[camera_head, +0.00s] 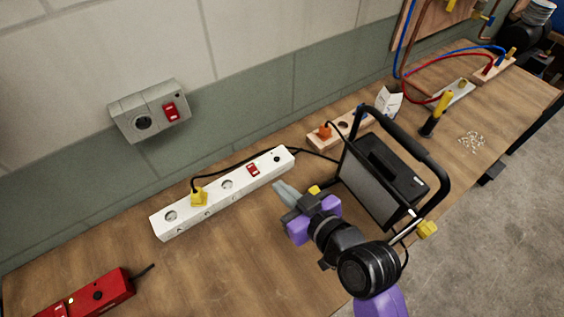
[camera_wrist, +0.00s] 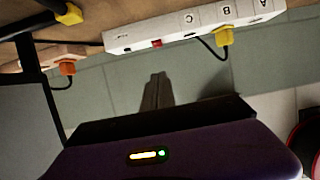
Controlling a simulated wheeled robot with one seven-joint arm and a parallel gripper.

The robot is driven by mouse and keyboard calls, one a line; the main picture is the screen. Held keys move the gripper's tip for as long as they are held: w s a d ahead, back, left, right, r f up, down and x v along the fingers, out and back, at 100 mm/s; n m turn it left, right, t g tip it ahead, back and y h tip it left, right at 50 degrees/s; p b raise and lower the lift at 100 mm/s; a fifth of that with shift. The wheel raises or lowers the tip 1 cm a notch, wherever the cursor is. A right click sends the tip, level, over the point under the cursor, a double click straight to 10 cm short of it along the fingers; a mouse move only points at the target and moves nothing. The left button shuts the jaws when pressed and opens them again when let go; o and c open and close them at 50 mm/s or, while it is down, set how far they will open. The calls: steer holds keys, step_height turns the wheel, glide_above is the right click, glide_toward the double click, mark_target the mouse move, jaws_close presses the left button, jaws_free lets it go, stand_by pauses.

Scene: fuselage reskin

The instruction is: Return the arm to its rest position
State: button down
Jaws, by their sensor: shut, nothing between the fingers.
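My gripper (camera_head: 284,192) is shut and empty. In the head view it hangs above the wooden workbench (camera_head: 240,267), just left of the black work lamp (camera_head: 385,170) and in front of the white power strip (camera_head: 223,190). My purple and black wrist covers part of the bench and of the lamp's lower edge. In the wrist view the shut fingers (camera_wrist: 157,90) point toward the grey-green wall, and the white power strip (camera_wrist: 190,27) shows above them, apart from them.
A yellow plug (camera_head: 199,198) sits in the strip. A red device (camera_head: 90,296) lies at lower left. A wall socket box (camera_head: 149,110) is above. A screwdriver (camera_head: 436,113) stands beyond the lamp. Bare bench lies left of my gripper.

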step_height(320, 180, up, 4)
steer(key=w+d+m+t, duration=0.1)
steer(key=d+m+t, duration=0.1)
steer(key=d+t, duration=0.1)
steer(key=s+d+m+t+h, duration=0.2)
steer(key=s+d+m+h, duration=0.15)
steer(key=s+d, duration=0.35)
steer(key=s+d+h, duration=0.1)
steer(key=s+d, duration=0.2)
steer(key=s, duration=0.5)
steer(key=s+d+f+m+g+h+b, duration=0.1)
steer(key=s+d+h, duration=0.1)
steer(key=s, duration=0.6)
steer(key=s+d+f+h+b, duration=0.1)
steer(key=s+d, duration=0.3)
steer(key=s, duration=0.5)
steer(key=shift+g, duration=0.3)
steer(key=shift+f, duration=0.1)
